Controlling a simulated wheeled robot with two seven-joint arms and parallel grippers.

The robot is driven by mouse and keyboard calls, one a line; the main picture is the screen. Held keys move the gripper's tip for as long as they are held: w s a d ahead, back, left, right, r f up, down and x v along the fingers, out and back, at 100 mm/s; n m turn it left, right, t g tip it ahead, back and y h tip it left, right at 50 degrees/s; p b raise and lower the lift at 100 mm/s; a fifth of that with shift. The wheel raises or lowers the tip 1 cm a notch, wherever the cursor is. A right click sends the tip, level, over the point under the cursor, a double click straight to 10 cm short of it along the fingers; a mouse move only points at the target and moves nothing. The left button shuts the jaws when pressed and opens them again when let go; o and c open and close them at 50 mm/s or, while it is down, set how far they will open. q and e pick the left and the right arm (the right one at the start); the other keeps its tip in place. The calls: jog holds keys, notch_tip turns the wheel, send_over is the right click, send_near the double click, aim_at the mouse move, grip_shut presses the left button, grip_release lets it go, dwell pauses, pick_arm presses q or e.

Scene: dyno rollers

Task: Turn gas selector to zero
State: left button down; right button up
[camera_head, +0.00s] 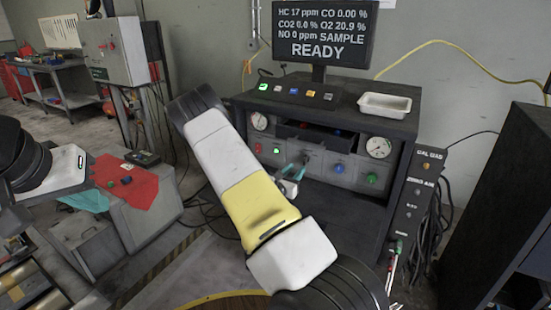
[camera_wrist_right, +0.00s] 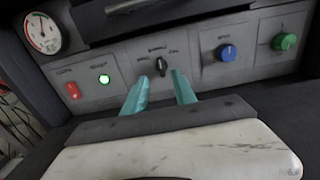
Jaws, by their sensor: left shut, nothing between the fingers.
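The gas selector (camera_wrist_right: 162,66) is a small black knob on the grey analyzer panel, with tiny position labels above it that are too blurred to read. Its pointer looks close to vertical in the right wrist view. My right gripper (camera_wrist_right: 160,79) is open, with its two teal fingers just in front of and below the knob, one to each side. The fingers look clear of the knob. In the head view my right gripper (camera_head: 291,174) is at the panel and partly covers the selector. Of my left arm only links show at the left edge; its gripper cannot be made out.
A green knob (camera_wrist_right: 284,41), a blue knob (camera_wrist_right: 228,52), a red switch (camera_wrist_right: 73,90) and a lit green button (camera_wrist_right: 104,79) flank the selector. The screen (camera_head: 322,32) above reads SAMPLE and READY. A white tray (camera_head: 384,105) sits on top of the analyzer.

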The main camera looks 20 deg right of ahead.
aim_at(304, 160)
jog(key=x, duration=0.6)
jog(key=shift+w+d, duration=0.1)
jog(key=shift+d, duration=0.25)
grip_shut()
